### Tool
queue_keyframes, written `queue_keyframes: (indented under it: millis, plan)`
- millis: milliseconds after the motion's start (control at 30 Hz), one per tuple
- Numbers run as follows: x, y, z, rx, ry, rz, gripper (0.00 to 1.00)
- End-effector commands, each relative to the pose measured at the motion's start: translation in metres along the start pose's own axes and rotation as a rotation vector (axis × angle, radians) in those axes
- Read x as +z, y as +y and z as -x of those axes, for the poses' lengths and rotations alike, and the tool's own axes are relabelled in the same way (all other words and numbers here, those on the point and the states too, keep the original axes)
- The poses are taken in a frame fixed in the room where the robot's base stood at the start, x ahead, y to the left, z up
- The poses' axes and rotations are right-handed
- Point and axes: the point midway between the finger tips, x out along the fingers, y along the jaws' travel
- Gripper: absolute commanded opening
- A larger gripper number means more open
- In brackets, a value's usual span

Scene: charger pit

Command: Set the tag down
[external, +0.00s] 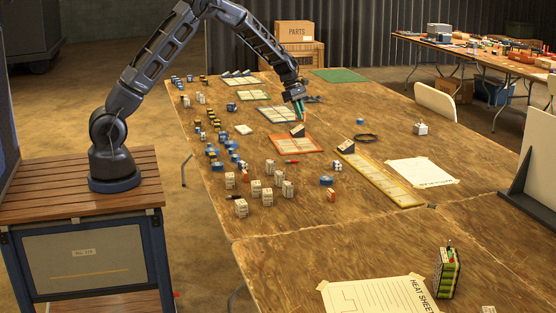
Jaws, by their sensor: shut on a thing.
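A small dark and pale tag (297,130) shows at the upper right part of the orange-framed mat (283,150). My gripper (300,117) points down directly over it with its fingers shut on the tag's top. The tag is at or very close to the mat; I cannot tell whether its bottom edge touches. The fingertips are small in this view and the exact grip is hard to see.
A similar tag (347,146) stands on the yellow-framed strip (380,179) to the right. A black cable coil (366,137) lies behind it. Several white blocks (268,197) and blue parts stand at front left. A paper sheet (423,172) lies right.

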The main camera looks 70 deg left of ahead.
Motion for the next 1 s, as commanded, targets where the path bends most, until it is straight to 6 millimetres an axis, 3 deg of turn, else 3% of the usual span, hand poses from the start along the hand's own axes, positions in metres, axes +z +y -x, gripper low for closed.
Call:
queue_keyframes:
  millis: [200, 500, 800, 1000]
  plan:
    - [-0.078, 0.054, 0.032, 0.051, 0.001, 0.120, 0.00]
    - [-0.189, 0.107, 0.079, 0.115, 0.001, 0.274, 0.00]
    - [-0.301, 0.139, 0.125, 0.174, 0.002, 0.418, 0.00]
    - [-0.350, 0.146, 0.145, 0.198, 0.003, 0.477, 0.00]
